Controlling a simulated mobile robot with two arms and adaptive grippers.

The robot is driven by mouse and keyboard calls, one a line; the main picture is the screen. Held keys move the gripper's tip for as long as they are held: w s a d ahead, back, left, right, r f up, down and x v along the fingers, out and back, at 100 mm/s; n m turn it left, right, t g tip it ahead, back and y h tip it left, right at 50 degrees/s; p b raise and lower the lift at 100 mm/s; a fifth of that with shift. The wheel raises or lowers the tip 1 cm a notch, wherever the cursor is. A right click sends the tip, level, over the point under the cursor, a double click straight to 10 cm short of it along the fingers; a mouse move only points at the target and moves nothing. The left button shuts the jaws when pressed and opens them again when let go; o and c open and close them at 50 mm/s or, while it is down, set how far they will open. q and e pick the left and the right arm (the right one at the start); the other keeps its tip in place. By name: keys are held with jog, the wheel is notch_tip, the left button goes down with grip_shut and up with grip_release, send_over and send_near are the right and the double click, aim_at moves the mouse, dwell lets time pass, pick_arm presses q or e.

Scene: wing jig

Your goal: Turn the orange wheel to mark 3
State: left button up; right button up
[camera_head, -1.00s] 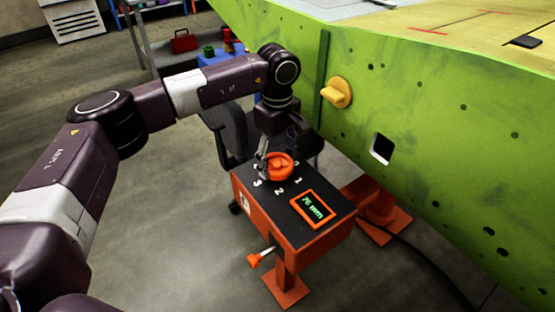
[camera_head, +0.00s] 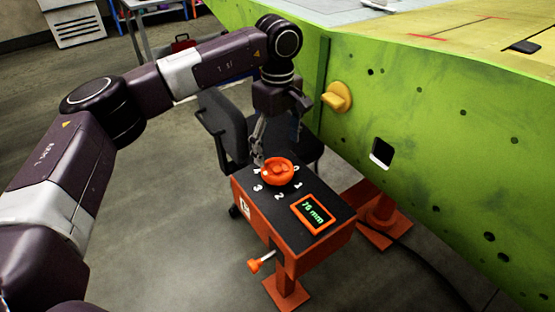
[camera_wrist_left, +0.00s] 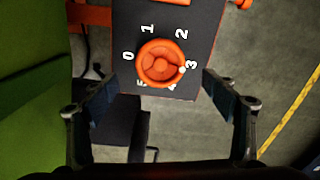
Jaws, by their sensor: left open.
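The orange wheel (camera_head: 277,171) sits on the black top of an orange-sided pedestal box, ringed by white numbers. It also shows in the left wrist view (camera_wrist_left: 160,63). Its white dot (camera_wrist_left: 182,70) lies close to mark 3 (camera_wrist_left: 191,65), slightly toward the mark 4 side. The lower marks are partly cut off by the wheel there. My left gripper (camera_head: 258,158) is open and empty, above and behind the wheel in the head view, apart from it. In the left wrist view its fingers stand wide, with the wheel beyond the gap. My right gripper is not in view.
The display (camera_head: 314,213) on the box reads 76 mm. An orange-knobbed handle (camera_head: 261,261) sticks out of the box's front. A green wing panel (camera_head: 440,150) with a yellow knob (camera_head: 337,97) stands at the right. A dark chair (camera_head: 224,122) stands behind the box.

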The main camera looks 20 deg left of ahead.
aim_at(277, 167)
pick_arm(q)
notch_tip(277, 167, up, 6)
jog(key=shift+f, duration=0.15)
dwell(0.5)
